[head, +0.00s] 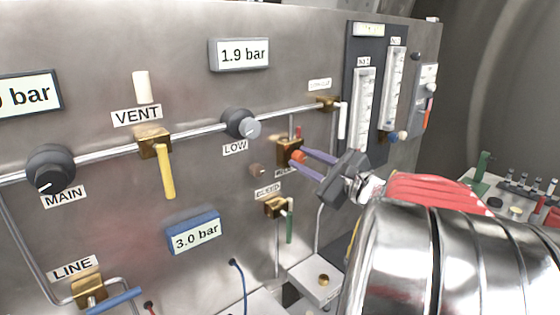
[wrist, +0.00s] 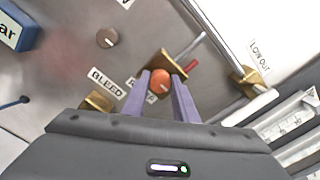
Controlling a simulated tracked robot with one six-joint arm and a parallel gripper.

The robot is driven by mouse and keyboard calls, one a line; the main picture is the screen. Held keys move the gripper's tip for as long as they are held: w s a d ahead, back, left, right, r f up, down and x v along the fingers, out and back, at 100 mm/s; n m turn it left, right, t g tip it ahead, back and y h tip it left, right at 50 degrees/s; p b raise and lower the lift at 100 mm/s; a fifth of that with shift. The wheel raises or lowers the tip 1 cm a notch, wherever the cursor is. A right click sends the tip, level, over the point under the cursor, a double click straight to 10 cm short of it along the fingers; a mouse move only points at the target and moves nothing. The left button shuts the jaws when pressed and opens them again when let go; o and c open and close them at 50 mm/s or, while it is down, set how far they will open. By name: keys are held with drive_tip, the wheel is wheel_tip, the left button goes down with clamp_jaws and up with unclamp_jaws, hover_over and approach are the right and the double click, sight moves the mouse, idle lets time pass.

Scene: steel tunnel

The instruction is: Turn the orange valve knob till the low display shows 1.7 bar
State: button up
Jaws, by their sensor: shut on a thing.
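The orange valve knob (head: 297,156) sits on a brass valve body (head: 287,149) on the steel panel, right of and below the LOW regulator. My gripper (head: 301,162) reaches it from the right with two purple fingers and is shut on it. In the wrist view the orange knob (wrist: 160,79) shows between the fingertips (wrist: 160,80). Its label is partly hidden by the fingers. The white display above the LOW label (head: 240,55) reads 1.9 bar.
A BLEED valve with a green lever (head: 289,222) hangs close below my gripper. A yellow VENT lever (head: 165,170) is to the left. Flow tubes (head: 363,105) stand to the right. A blue display (head: 193,232) reads 3.0 bar.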

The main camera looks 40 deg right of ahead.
drive_tip(key=shift+a+f+n, duration=0.1)
drive_tip(key=shift+f+n, duration=0.05)
drive_tip(key=shift+n, duration=2.05)
drive_tip(key=o, duration=1.1)
drive_tip(key=shift+c, duration=0.2)
drive_tip(key=shift+s, duration=0.1)
drive_tip(key=shift+s, duration=0.6)
drive_tip(key=s, duration=1.2)
drive_tip(key=shift+s+d, duration=0.2)
